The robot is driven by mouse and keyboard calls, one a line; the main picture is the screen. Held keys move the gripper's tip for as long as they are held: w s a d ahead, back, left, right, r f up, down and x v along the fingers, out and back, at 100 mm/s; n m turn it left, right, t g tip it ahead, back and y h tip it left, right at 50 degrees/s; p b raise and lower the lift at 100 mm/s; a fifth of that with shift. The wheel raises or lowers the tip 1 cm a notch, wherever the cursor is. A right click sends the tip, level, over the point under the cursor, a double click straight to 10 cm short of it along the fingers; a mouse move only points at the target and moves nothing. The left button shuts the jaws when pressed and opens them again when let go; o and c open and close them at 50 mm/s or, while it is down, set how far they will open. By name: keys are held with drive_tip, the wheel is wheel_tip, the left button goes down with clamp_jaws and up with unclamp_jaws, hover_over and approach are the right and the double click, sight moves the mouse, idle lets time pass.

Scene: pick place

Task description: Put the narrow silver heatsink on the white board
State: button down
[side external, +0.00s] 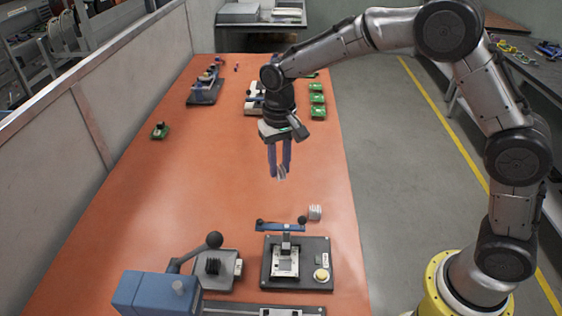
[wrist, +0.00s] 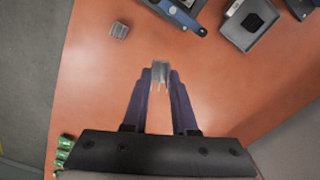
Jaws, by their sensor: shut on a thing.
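My gripper (side external: 280,170) is shut on a narrow silver heatsink (side external: 281,174) and holds it above the orange table. In the wrist view the heatsink (wrist: 160,73) is pinched upright between the two dark fingertips (wrist: 160,80). The white board (side external: 285,263) lies in a dark fixture (side external: 325,246) nearer the camera, below and in front of the gripper in the side view. A blue bar with dark knobs crosses the fixture's far side. The board is out of the wrist view; only a corner of the fixture (wrist: 182,12) shows at its top edge.
Another, wider silver heatsink (side external: 315,212) stands on the table behind the fixture; it also shows in the wrist view (wrist: 119,30). A grey plate (side external: 228,258) with a black heatsink and a blue lever press (side external: 150,292) are left. Green boards (side external: 317,99) lie far back. The table's middle is clear.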

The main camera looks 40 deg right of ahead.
drive_tip(key=s+a+n, duration=0.5)
drive_tip(key=s+n, duration=0.1)
drive_tip(key=n, duration=0.9)
drive_tip(key=s+a+n, duration=0.4)
drive_tip(key=s+n, duration=0.2)
drive_tip(key=n, duration=0.9)
drive_tip(key=shift+n, duration=0.3)
drive_tip(key=shift+a+f, duration=0.1)
drive_tip(key=shift+f, duration=6)
drive_tip(key=shift+f, duration=0.75)
drive_tip(key=c, duration=0.6)
unclamp_jaws()
drive_tip(key=c, duration=0.4)
drive_tip(key=shift+r, duration=0.1)
